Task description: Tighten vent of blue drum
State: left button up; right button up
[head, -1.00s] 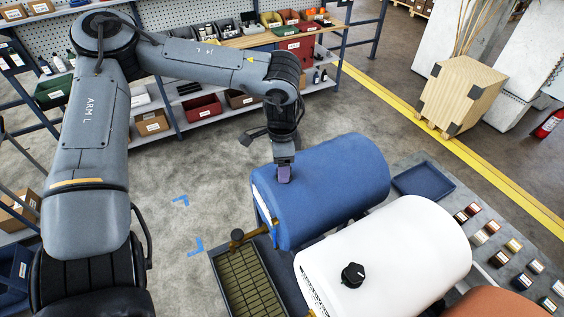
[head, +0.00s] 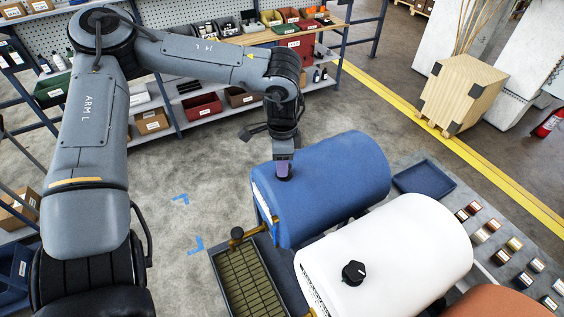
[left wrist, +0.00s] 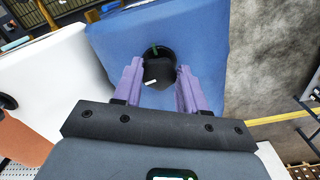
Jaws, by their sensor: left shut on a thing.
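The blue drum (head: 335,185) lies on its side in the head view, beside the white drum. Its black vent knob (left wrist: 160,73) shows in the left wrist view, between the two purple fingers, with a white mark on its face and a green mark just behind it. My left gripper (head: 283,170) reaches down from above onto the top of the blue drum near its left end. In the left wrist view the left gripper (left wrist: 160,85) is shut on the vent knob. In the head view the fingers hide the knob. My right gripper is not in view.
The white drum (head: 395,255) with a black vent knob (head: 353,272) lies just in front, and an orange drum (head: 495,303) beyond it. A grated tray (head: 247,280) sits below a brass tap (head: 238,233). A blue bin (head: 424,181) stands to the right.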

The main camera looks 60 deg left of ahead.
pick_arm(q)
jog(key=m+b, duration=0.2)
jog(key=m, duration=0.1)
jog(key=shift+w+a+f+m, duration=0.1)
jog(key=shift+m, duration=0.3)
jog(key=m+b, duration=0.2)
jog(key=m, duration=0.2)
jog(key=shift+m, duration=0.3)
jog(key=m, duration=0.2)
jog(key=shift+w+m+b, duration=0.15)
jog(key=shift+m+b, duration=0.15)
jog(key=shift+m, duration=0.1)
jog(key=m, duration=0.3)
jog(key=shift+w+m, duration=0.1)
jog(key=shift+m, duration=0.2)
jog(key=m, duration=0.5)
jog(key=shift+w, duration=0.1)
jog(key=shift+m, duration=0.3)
jog(key=o, duration=1.1)
jog(key=shift+c, duration=0.2)
